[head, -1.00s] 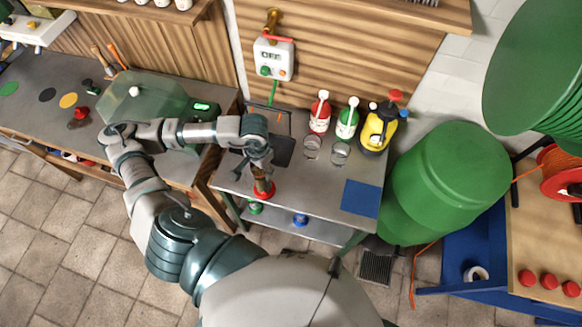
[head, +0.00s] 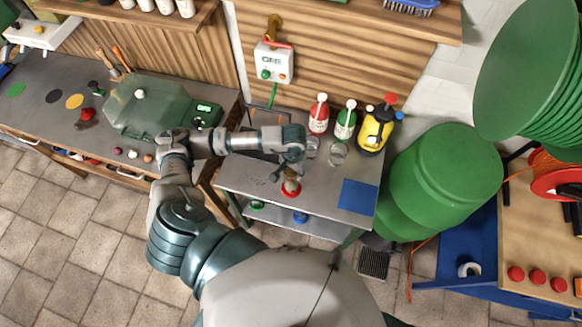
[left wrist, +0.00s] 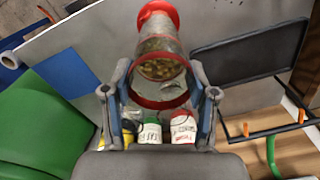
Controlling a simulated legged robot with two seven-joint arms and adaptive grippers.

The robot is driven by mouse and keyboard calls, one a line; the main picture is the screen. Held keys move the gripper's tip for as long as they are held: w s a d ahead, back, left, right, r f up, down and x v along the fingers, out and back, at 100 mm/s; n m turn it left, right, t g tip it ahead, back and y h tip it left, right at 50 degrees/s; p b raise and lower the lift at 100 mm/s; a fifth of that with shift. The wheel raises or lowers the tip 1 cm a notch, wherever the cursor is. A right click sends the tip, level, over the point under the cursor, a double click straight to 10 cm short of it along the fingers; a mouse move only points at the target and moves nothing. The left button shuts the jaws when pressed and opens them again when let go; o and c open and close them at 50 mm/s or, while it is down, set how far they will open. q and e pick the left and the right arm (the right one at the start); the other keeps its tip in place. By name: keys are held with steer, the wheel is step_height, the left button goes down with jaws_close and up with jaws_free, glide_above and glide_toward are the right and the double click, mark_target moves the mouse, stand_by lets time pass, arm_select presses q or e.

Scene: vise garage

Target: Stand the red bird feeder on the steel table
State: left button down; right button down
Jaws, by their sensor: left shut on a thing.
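My left gripper (head: 287,170) is shut on the red bird feeder (head: 290,188), over the front part of the steel table (head: 326,190). In the head view the gripper hides most of the feeder, and only its red end shows clearly. In the left wrist view the feeder (left wrist: 162,55) is a clear tube with seed inside and red ends, held between the two fingers (left wrist: 158,95). I cannot tell whether it touches the tabletop (left wrist: 95,40). My right gripper is not in view.
A blue mat (head: 357,196) lies at the front right. Green and blue items (head: 300,217) sit on the lower shelf.

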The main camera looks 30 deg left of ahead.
arm_select(q)
steer(key=shift+d+f, duration=0.1)
steer(key=c, duration=0.6)
jaws_free()
steer(key=shift+o, duration=1.4)
steer(key=shift+a, duration=0.7)
step_height(320, 180, up, 12)
steer(key=b, duration=0.2)
steer(key=shift+d+b, duration=0.4)
steer(key=shift+d, duration=0.05)
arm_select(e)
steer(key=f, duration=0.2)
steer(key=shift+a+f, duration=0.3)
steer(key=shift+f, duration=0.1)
